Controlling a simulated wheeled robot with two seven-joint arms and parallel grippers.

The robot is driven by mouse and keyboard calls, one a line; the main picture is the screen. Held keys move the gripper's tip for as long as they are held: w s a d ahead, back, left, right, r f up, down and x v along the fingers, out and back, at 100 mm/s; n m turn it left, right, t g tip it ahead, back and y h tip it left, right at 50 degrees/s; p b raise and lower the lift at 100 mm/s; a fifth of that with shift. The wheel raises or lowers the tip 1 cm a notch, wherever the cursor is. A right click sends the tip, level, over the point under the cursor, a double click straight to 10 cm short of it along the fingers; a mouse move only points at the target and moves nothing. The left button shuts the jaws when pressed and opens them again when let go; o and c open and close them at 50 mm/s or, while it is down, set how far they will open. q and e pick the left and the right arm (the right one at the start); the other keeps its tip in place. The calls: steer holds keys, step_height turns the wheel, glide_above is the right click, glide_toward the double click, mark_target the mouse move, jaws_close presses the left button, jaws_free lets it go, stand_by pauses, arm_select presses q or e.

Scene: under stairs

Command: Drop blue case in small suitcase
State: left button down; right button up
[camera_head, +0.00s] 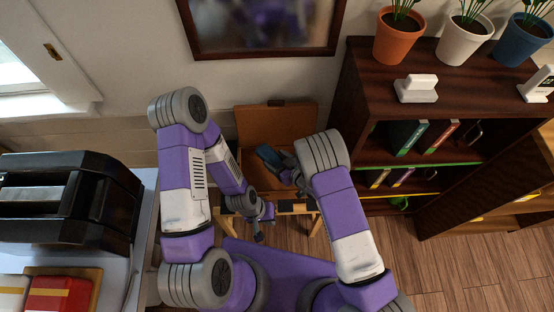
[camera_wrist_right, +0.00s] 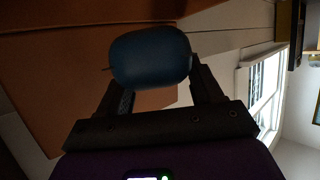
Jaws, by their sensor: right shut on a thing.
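The small suitcase (camera_head: 275,125) is orange-brown, with its lid raised against the wall, on a wooden stand.
A dark bookshelf (camera_head: 440,85) with potted plants on top and books inside stands close on the right. A white table with a black machine (camera_head: 65,203) and a red box (camera_head: 58,293) is at the left. A framed picture (camera_head: 262,25) hangs above.

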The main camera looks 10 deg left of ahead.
steer(key=shift+r, duration=0.1)
steer(key=o, duration=1.6)
steer(key=p+v, duration=0.1)
steer(key=v, duration=0.6)
steer(key=shift+s+d+r+p, duration=0.1)
steer(key=shift+s+d+p, duration=0.1)
steer(key=shift+p, duration=0.2)
